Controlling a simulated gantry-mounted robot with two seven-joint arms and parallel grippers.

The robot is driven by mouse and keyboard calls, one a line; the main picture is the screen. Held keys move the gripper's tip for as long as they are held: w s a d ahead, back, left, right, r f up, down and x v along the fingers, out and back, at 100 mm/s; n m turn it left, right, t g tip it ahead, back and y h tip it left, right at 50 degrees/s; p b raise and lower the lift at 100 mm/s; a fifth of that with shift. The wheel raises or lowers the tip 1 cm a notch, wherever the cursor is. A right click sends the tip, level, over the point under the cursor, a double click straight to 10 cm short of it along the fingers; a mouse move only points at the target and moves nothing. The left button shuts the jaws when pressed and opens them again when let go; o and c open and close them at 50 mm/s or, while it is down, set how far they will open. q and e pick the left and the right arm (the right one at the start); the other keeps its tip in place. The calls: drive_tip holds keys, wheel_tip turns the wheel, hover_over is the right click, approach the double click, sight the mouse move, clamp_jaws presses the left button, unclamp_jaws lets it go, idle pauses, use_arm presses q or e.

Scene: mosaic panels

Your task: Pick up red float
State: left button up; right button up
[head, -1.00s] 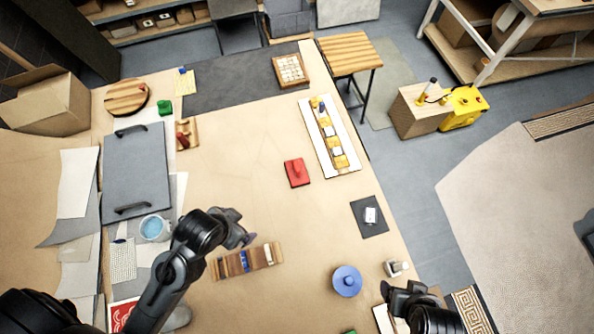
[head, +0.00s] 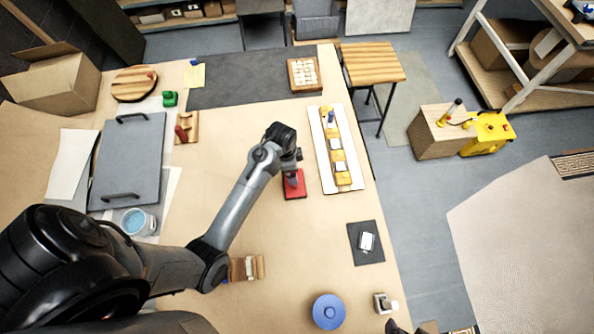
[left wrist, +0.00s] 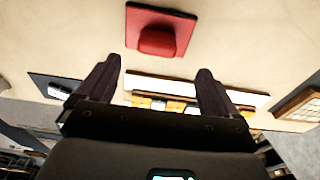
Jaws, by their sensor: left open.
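The red float (head: 294,188), a flat red plate with a raised red handle, lies on the tan work table (head: 225,185). In the left wrist view the red float (left wrist: 160,28) is at top centre, just beyond my fingertips, with its handle toward them. My left gripper (head: 292,170) is above the float and partly hides it in the head view. In the left wrist view its two dark fingers (left wrist: 159,75) stand apart with nothing between them. Only a dark bit of my right gripper (head: 396,328) shows at the bottom edge.
A white board (head: 324,170) with yellow pieces lies just right of the float. A blue round object (head: 328,311) and a dark square mat (head: 366,243) are nearer the front. A wooden block rack (head: 247,268) is partly behind my left arm.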

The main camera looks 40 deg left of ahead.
use_arm(q)
drive_tip(key=f, duration=0.4)
drive_tip(key=shift+w+d+f, duration=0.15)
drive_tip(key=shift+w, duration=0.05)
drive_tip(key=shift+d+f, duration=0.1)
drive_tip(key=shift+f, duration=0.5)
drive_tip(key=shift+d+f+p, duration=0.15)
drive_tip(key=shift+f+p, duration=0.05)
drive_tip(key=shift+f, duration=0.8)
drive_tip(key=shift+d+f+p, duration=0.1)
drive_tip(key=shift+f+p, duration=0.1)
drive_tip(key=shift+f, duration=0.8)
drive_tip(key=c, duration=1.2)
drive_tip(key=shift+r, duration=0.1)
drive_tip(key=shift+r, duration=0.35)
drive_tip(key=r, duration=0.3)
drive_tip(key=shift+d+r, duration=0.3)
drive_tip(key=shift+d, duration=0.05)
drive_tip(key=d+r, duration=0.2)
drive_tip(key=d, duration=0.1)
drive_tip(key=d+r+b, duration=0.1)
drive_tip(key=d+r, duration=0.1)
drive_tip(key=d, duration=0.2)
drive_tip(key=d+r+b, duration=0.1)
drive_tip(key=d+r, duration=0.1)
drive_tip(key=d, duration=0.2)
drive_tip(key=shift+s+r, duration=0.25)
drive_tip(key=shift+r, duration=0.05)
